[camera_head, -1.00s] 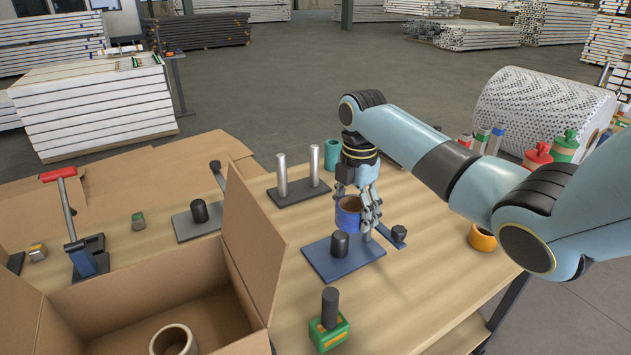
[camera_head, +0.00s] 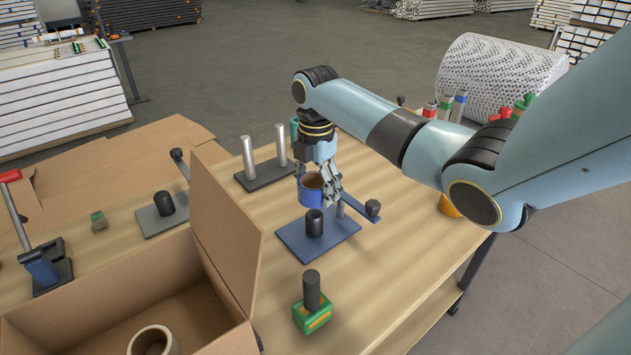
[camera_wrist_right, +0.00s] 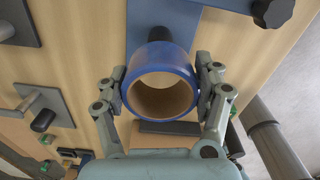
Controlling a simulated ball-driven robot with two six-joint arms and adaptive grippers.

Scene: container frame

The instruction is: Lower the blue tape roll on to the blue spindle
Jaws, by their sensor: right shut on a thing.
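The blue tape roll (camera_head: 311,201) has a brown core and is held up in the fingers of my right gripper (camera_head: 320,187). In the right wrist view the blue tape roll (camera_wrist_right: 158,52) sits between the two fingers of the right gripper (camera_wrist_right: 162,92), its opening facing the camera. The blue spindle is a blue base plate (camera_head: 291,239) with a dark post (camera_head: 314,226) standing on it. The roll is just above and slightly behind the post in the head view, apart from it. In the right wrist view the roll partly hides the post (camera_wrist_right: 160,34). My left gripper is not in view.
A dark plate with two silver posts (camera_head: 249,160) stands behind left. A green block with a dark post (camera_head: 312,312) is in front. An open cardboard box (camera_head: 225,230) with a cream roll (camera_head: 153,341) is at left. A black knob (camera_head: 373,208) is beside the blue plate.

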